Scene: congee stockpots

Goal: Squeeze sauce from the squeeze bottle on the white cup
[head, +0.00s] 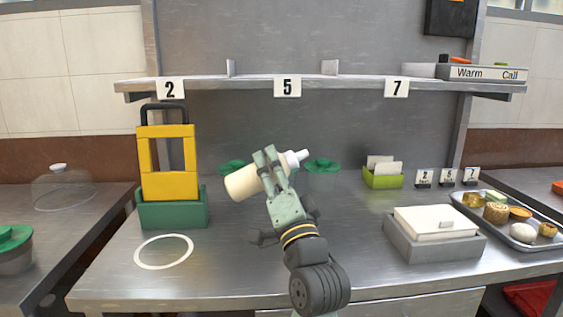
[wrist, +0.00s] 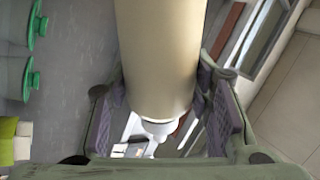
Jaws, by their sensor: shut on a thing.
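The squeeze bottle (head: 243,184) has a cream body and a white nozzle. My gripper (head: 268,160) is shut around it and holds it above the steel counter. The bottle lies over on its side, its nozzle pointing right and slightly up in the head view. In the wrist view, the bottle (wrist: 160,50) fills the middle between the two pads of my gripper (wrist: 163,112), with its white cap toward the bottom. I cannot make out a white cup in either view. A white ring (head: 164,252) marks the counter at the front left.
A yellow block frame (head: 167,184) stands in a green base (head: 173,213) at left. Green lids (head: 323,166) are behind the gripper. A grey box with a white top (head: 437,222) and a food tray (head: 515,235) are at right. A numbered shelf (head: 320,83) spans the back.

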